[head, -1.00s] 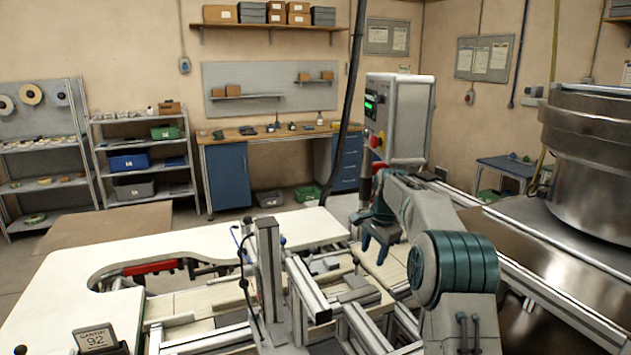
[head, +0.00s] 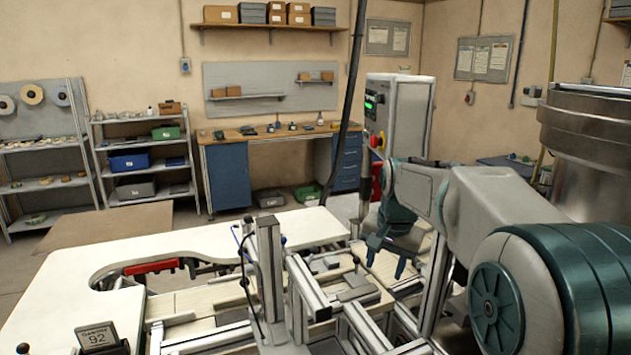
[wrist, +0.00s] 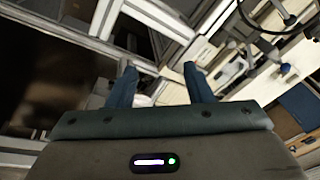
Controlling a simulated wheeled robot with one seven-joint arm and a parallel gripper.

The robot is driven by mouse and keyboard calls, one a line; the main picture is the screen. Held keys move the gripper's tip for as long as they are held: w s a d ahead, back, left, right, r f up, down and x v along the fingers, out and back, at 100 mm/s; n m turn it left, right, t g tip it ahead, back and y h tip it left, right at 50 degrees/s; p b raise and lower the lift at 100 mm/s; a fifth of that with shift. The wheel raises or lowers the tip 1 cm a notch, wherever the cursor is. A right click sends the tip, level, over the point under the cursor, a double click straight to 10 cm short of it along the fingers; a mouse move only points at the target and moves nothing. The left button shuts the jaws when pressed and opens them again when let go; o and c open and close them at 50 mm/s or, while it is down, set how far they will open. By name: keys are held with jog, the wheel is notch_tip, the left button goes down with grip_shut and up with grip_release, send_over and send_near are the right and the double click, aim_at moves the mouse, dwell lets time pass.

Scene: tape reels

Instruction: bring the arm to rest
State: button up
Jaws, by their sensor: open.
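My gripper (head: 388,258) hangs above the right part of the machine frame, its teal fingers pointing down. In the wrist view my gripper (wrist: 158,82) has its two blue-teal fingers apart, with nothing between them. My arm reaches in from the right of the head view, its large teal joint close to the camera. No tape reel is in the gripper. The aluminium machine frame (head: 305,290) lies below and left of the gripper, and the fingers look clear of it, though the exact gap cannot be told.
A white table (head: 190,240) curves around the machine. A vertical post (head: 270,265) stands left of the gripper. A control box (head: 408,115) stands behind it. A large metal bowl (head: 580,150) is at the right. Shelves with reels (head: 32,94) stand far left.

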jog(key=s+f+n, duration=0.3)
jog(key=s, duration=1)
jog(key=s+f+n+t, duration=0.1)
jog(key=s+f+n, duration=0.2)
jog(key=s, duration=1)
jog(key=shift+d+f, duration=0.2)
jog(key=shift+d, duration=0.15)
jog(key=shift+c, duration=1.1)
